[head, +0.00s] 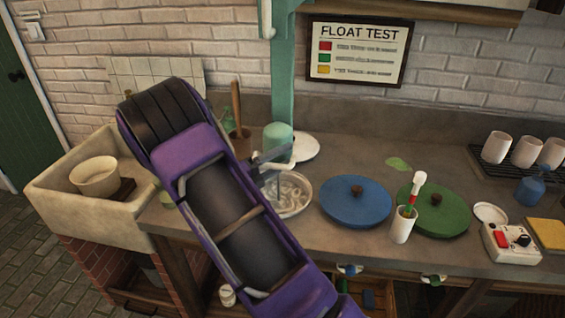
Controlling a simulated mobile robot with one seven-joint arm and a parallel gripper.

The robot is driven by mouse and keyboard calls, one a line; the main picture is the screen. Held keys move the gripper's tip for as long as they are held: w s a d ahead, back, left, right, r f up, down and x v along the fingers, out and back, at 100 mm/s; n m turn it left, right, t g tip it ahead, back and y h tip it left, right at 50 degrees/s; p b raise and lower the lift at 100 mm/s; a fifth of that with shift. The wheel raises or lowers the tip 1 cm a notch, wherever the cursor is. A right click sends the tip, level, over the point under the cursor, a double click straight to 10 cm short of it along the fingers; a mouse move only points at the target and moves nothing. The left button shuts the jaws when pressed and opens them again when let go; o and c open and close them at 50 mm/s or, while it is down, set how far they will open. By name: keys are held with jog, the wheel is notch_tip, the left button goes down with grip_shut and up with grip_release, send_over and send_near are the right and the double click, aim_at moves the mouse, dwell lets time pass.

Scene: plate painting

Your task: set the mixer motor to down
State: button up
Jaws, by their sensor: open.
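The mixer motor (278,138) is a pale green cylinder on the front of a green upright post (283,70). It sits raised above a light mixing bowl (292,196), which holds pale wet stuff with the stirring part over it. My gripper (280,158) shows only as grey fingers just below the motor, at its lower left. The fingers look apart; I cannot tell whether they touch the motor. My purple arm hides the rest of the gripper and the bowl's left side.
A blue lid (345,206) and a green lid (450,218) lie right of the bowl. A white cup (401,228) with a red-and-green stick stands between them. A control box (512,243) is at the right. A sink (75,205) is at the left.

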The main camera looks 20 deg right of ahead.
aim_at(282, 130)
notch_tip(282, 130, up, 8)
jog(key=shift+r+p, duration=0.15)
jog(key=shift+p, duration=0.3)
jog(key=shift+a, duration=0.1)
jog(key=v, duration=2)
dwell(1.0)
jog(key=shift+w, duration=0.15)
